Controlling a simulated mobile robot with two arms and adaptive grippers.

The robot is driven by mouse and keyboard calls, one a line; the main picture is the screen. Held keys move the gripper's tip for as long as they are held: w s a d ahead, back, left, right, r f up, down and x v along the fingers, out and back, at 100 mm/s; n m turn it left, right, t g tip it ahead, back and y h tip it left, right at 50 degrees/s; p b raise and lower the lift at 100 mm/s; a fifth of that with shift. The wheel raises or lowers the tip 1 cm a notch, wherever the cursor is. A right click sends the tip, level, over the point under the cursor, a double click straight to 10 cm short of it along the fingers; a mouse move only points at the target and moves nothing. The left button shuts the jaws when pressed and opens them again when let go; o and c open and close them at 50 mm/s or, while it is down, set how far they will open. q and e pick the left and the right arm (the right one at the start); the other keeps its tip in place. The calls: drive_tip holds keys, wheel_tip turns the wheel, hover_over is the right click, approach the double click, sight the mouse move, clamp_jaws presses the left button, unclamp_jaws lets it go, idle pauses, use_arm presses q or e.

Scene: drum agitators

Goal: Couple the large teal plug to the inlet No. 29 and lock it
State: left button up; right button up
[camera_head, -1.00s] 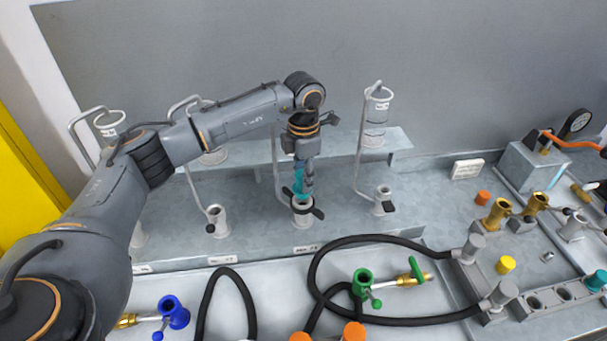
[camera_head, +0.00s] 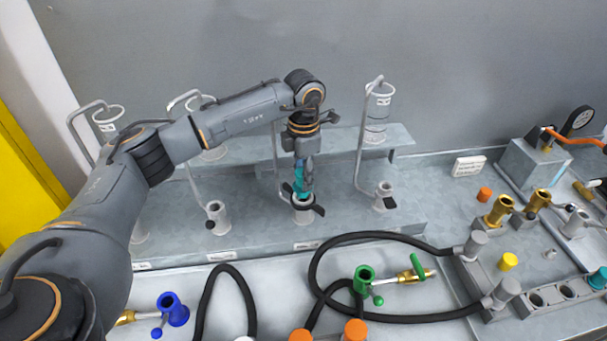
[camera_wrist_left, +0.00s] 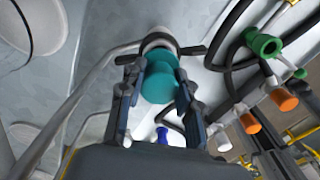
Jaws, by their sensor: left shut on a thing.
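The large teal plug (camera_head: 300,181) stands upright at the mouth of a grey inlet (camera_head: 303,214) in the middle of the bench ledge. My left gripper (camera_head: 304,188) comes down from above and is shut on the plug. In the left wrist view the teal plug (camera_wrist_left: 158,82) sits between the two fingers, against the inlet collar (camera_wrist_left: 158,40). Two dark lever arms of the inlet stick out to either side. How deep the plug sits is hidden. The label below the inlet is too small to read surely. My right gripper is not in view.
Black hoses (camera_head: 335,241), a green coupling (camera_head: 364,279) and a blue coupling (camera_head: 170,308) lie in front. Brass fittings stand at the right.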

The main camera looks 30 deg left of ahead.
use_arm(q)
drive_tip(key=shift+f, duration=0.15)
drive_tip(key=shift+f+b, duration=0.5)
drive_tip(key=shift+b, duration=0.05)
drive_tip(key=shift+f+b, duration=0.3)
drive_tip(key=shift+f, duration=0.15)
drive_tip(key=shift+f+b, duration=0.3)
drive_tip(key=shift+f, duration=0.1)
idle(0.4)
drive_tip(key=o, duration=1.3)
drive_tip(key=shift+c, duration=0.2)
drive_tip(key=shift+o, duration=0.2)
drive_tip(key=shift+r+p, duration=2.25)
drive_tip(key=shift+r, duration=1.7)
